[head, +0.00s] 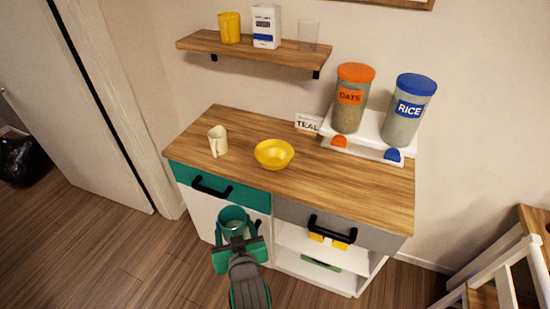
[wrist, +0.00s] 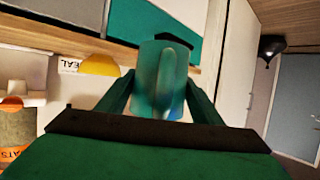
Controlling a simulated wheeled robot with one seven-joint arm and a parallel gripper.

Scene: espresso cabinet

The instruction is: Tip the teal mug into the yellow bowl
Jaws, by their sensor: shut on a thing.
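The teal mug (head: 233,219) is held by my gripper (head: 238,240) in front of the cabinet, below the counter top. The mug looks upright in the head view. In the wrist view the mug (wrist: 160,78) fills the space between the two green fingers (wrist: 158,95), with its handle facing the camera. The mug's contents cannot be made out clearly. The yellow bowl (head: 274,153) sits on the wooden counter, behind and to the right of the mug. The bowl (wrist: 100,66) also shows in the wrist view, apart from the mug.
A cream mug (head: 217,141) stands on the counter (head: 340,190) left of the bowl. A shelf (head: 254,47) hangs above.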

